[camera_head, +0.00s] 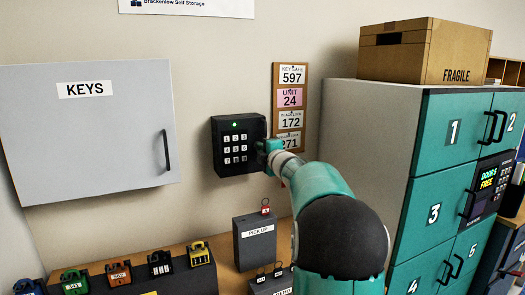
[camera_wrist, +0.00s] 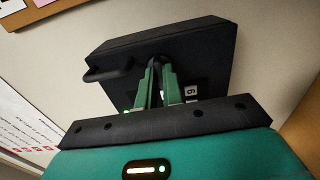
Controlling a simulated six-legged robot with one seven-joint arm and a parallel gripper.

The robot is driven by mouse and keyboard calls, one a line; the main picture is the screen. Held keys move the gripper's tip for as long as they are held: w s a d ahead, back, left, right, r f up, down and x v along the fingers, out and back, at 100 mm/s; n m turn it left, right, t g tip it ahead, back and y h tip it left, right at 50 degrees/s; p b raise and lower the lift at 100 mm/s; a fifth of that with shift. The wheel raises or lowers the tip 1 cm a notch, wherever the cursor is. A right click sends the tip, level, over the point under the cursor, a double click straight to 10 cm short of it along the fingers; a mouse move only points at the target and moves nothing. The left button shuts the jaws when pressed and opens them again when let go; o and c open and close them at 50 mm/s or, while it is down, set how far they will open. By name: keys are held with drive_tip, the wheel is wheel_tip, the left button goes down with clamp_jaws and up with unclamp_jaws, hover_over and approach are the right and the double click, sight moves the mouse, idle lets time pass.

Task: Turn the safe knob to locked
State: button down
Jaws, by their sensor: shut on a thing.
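The safe (camera_head: 231,160) is a small black box on the wall with a white-button keypad and a lit green light. My gripper (camera_head: 268,148) is at its right side and covers part of it. In the wrist view the safe (camera_wrist: 190,50) shows as a dark box, with a key marked in white partly in sight beside my fingers. My green gripper fingers (camera_wrist: 158,68) are close together at the safe, shut on a dark knob (camera_wrist: 155,62). The knob is mostly hidden between the fingers, and its lock position cannot be read.
A board of number cards (camera_head: 290,96) hangs right of the safe. A grey KEYS cabinet (camera_head: 85,130) is at left. Teal lockers (camera_head: 440,165) with a carton (camera_head: 405,60) on top stand at right. Below are a PICK UP box (camera_head: 254,250) and several coloured padlocks (camera_head: 118,273).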

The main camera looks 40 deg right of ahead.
drive_tip(key=shift+n, duration=8.9)
drive_tip(key=c, duration=1.5)
unclamp_jaws()
drive_tip(key=shift+c, duration=0.2)
drive_tip(key=shift+s, duration=0.1)
